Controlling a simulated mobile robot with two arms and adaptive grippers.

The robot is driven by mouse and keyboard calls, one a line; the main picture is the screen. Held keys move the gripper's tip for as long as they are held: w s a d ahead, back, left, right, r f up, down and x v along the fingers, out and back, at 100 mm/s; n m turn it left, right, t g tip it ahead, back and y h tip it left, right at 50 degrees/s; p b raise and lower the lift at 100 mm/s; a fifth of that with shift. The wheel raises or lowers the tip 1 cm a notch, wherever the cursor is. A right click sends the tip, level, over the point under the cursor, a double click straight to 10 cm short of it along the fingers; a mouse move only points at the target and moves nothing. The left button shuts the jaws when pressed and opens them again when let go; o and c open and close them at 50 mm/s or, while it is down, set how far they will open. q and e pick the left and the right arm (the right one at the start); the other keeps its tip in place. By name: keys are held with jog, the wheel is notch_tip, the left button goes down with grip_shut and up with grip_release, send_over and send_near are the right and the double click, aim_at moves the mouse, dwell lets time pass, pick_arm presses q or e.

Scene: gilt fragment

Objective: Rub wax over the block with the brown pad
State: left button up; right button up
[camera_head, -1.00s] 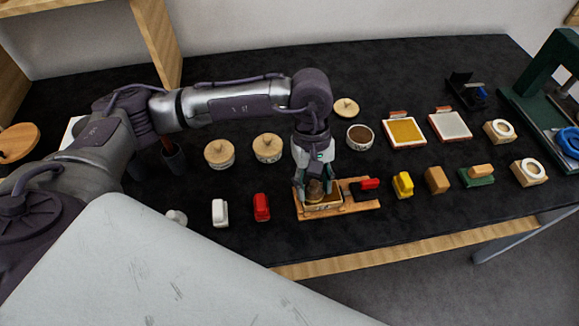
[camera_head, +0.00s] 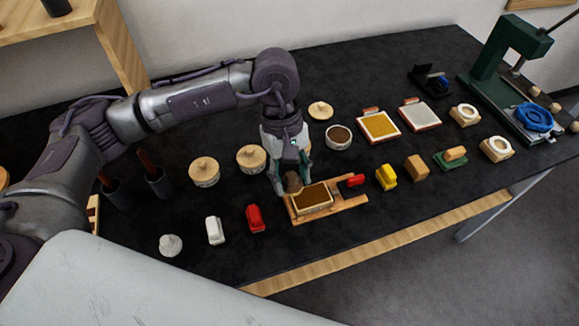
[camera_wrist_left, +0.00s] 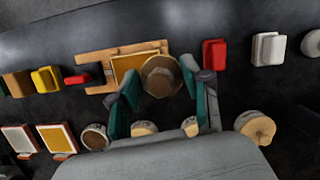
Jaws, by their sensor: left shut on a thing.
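The block (camera_head: 315,199) has pale sides and a golden-brown top, and it sits in a wooden holder (camera_head: 352,205) with a red clamp part (camera_head: 352,180). My left gripper (camera_head: 290,185) is shut on the round brown pad (camera_head: 293,183) at the block's left end. The wrist view shows the pad (camera_wrist_left: 161,76) between the fingers, covering one end of the block (camera_wrist_left: 125,66). I cannot tell whether the pad touches the block. An open round tin of brown wax (camera_head: 339,134) stands behind the holder. My right gripper is not in view.
Lidded jars (camera_head: 204,171) stand behind left. Red (camera_head: 255,219) and white (camera_head: 214,230) pieces stand left of the holder, and a yellow one (camera_head: 386,177) right. A green press (camera_head: 503,75) stands at the far right.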

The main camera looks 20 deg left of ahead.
pick_arm(q)
jog(key=shift+r, duration=1)
